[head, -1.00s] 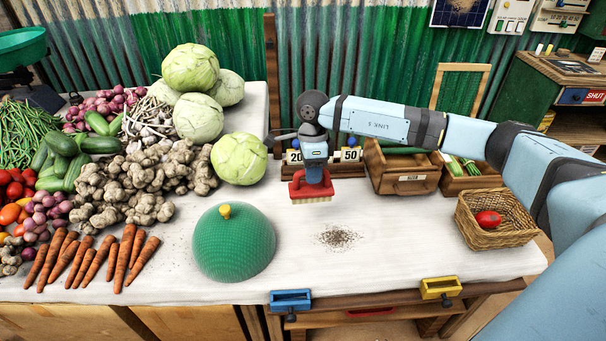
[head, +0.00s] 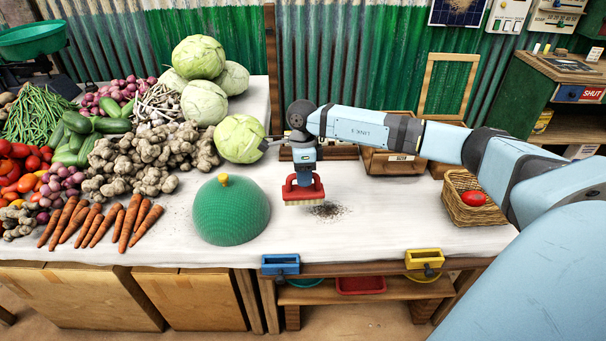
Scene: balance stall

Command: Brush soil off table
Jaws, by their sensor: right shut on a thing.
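A patch of dark brown soil (head: 330,211) lies on the white tabletop (head: 370,230), right of the green dome cover. My right gripper (head: 304,172) points down and is shut on a red brush (head: 304,192) with pale bristles facing down. The brush is at the left edge of the soil, very near the surface. I cannot tell whether the bristles touch the table. My left gripper is not in view.
A green dome (head: 231,212) stands left of the brush. Vegetables and cabbages (head: 240,138) fill the left side. A wicker basket (head: 472,212) with a red item is at right. Blue (head: 280,265) and yellow (head: 424,259) holders hang on the front edge. Table right of the soil is clear.

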